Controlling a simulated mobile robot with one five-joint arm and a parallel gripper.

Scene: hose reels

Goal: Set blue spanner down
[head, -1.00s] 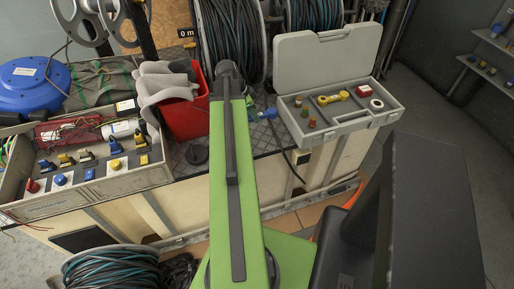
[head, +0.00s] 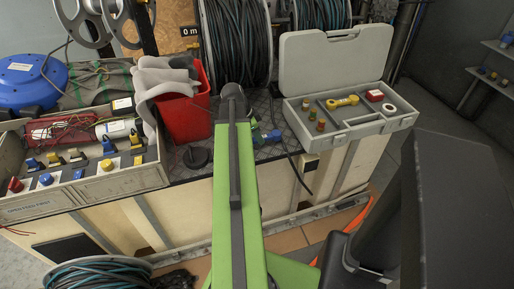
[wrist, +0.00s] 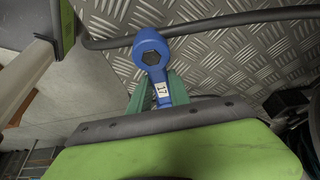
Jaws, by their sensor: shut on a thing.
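The blue spanner (wrist: 150,50) fills the middle of the wrist view, its ring end pointing away and a white label marked 17 on its shaft. My gripper (wrist: 157,82) is shut on the shaft, with one green finger on each side. My gripper (head: 257,138) is partly hidden there by the arm. I cannot tell whether the spanner touches the plate. Its far end is hidden behind my gripper in the wrist view.
An open grey case (head: 345,139) with small parts stands right of the spanner. A dark hose (wrist: 220,22) crosses the plate just beyond the ring end. Hose reels (head: 236,45) stand behind.

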